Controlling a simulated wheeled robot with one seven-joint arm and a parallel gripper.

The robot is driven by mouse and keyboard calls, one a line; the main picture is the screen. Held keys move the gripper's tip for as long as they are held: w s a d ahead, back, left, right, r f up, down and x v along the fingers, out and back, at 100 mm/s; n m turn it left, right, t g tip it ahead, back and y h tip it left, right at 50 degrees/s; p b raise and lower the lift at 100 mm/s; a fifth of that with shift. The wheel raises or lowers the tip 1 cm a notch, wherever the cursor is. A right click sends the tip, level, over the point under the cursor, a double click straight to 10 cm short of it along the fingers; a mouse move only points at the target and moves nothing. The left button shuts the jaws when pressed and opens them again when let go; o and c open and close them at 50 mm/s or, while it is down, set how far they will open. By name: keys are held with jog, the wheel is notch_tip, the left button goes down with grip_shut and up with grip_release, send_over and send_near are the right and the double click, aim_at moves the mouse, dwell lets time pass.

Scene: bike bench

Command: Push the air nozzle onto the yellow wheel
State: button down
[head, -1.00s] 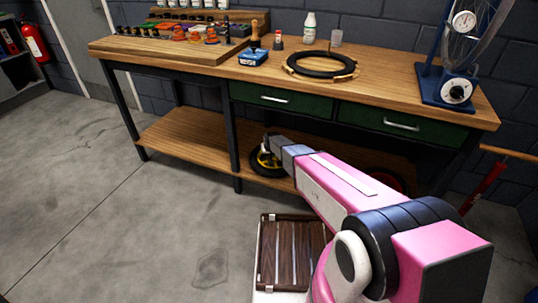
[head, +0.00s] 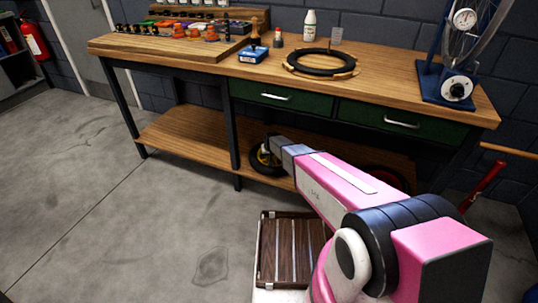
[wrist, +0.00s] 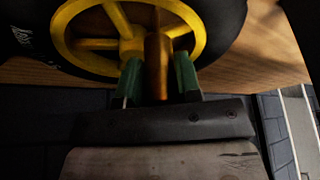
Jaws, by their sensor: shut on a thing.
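The yellow wheel (head: 262,158) with its black tyre stands at the lower shelf, partly hidden by my arm in the head view. In the wrist view the yellow wheel (wrist: 78,45) fills the top, with its hub and spokes close in front of my gripper. My gripper (wrist: 158,78) has green fingers shut on a brass-brown air nozzle (wrist: 158,60). The nozzle points toward the wheel and overlaps its hub and rim in the picture. I cannot tell whether it touches the wheel or a valve. The fingers are hidden in the head view.
The workbench (head: 430,75) stands above, with its wooden lower shelf (head: 185,135) and dark legs (head: 235,150) close to my arm. A red wheel (head: 390,177) is further right, behind my arm. A slatted crate (head: 268,255) is in front. The floor at left is clear.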

jog(key=shift+f, duration=0.3)
jog(key=c, duration=0.7)
grip_release()
jog(key=shift+c, duration=0.2)
jog(key=v, duration=1.1)
jog(key=s+d+r+m+g, duration=0.1)
jog(key=s+d+r, duration=0.4)
jog(key=s, duration=0.5)
jog(key=s+d+r+m+g, duration=0.1)
jog(key=s+d+r+g, duration=0.1)
jog(key=s+d+r, duration=0.4)
jog(key=s+d+r+m+g+h, duration=0.1)
jog(key=s+d+r, duration=0.4)
jog(key=s+d, duration=0.6)
jog(key=s, duration=0.2)
jog(key=shift+s+r, duration=0.3)
